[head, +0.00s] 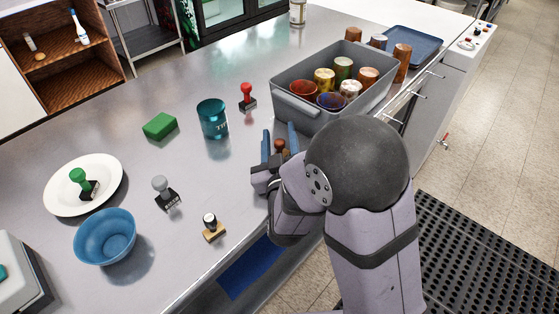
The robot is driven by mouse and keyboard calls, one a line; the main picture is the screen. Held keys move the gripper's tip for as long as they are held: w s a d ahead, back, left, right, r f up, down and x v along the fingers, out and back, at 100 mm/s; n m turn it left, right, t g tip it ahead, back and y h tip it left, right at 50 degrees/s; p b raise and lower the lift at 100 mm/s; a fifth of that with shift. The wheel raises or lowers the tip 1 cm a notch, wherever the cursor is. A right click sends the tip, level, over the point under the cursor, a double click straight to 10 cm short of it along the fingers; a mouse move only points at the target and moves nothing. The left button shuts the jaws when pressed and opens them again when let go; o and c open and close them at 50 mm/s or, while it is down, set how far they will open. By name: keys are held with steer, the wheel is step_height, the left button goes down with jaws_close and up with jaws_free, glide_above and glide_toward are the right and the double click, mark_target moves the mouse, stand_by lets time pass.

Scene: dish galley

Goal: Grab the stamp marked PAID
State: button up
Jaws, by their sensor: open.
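Several stamps are on the steel counter, and I cannot read PAID on any of them. A red-handled stamp (247,92) stands beyond the teal mug. A green-handled stamp (80,180) stands on a white plate (55,200). A grey-handled stamp (164,188) has blurred lettering on its dark base. A stamp with a black-and-white knob (211,225) has a wooden base. A brown knob (280,145), perhaps another stamp's handle, shows between the blue fingers of my gripper (279,140). The fingers are open; my wrist hides what lies below the knob.
A teal mug (213,119), a green sponge (160,125) and a blue bowl (104,238) stand on the counter (140,155). A grey bin (290,107) of cups is just beyond my gripper. Brown cups stand near a blue tray (422,43). The counter's front edge is close.

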steer(key=shift+w, duration=0.3)
steer(key=shift+r, duration=0.1)
jaws_close()
step_height(320, 180, up, 10)
steer(key=p, duration=0.1)
steer(key=shift+p, duration=0.3)
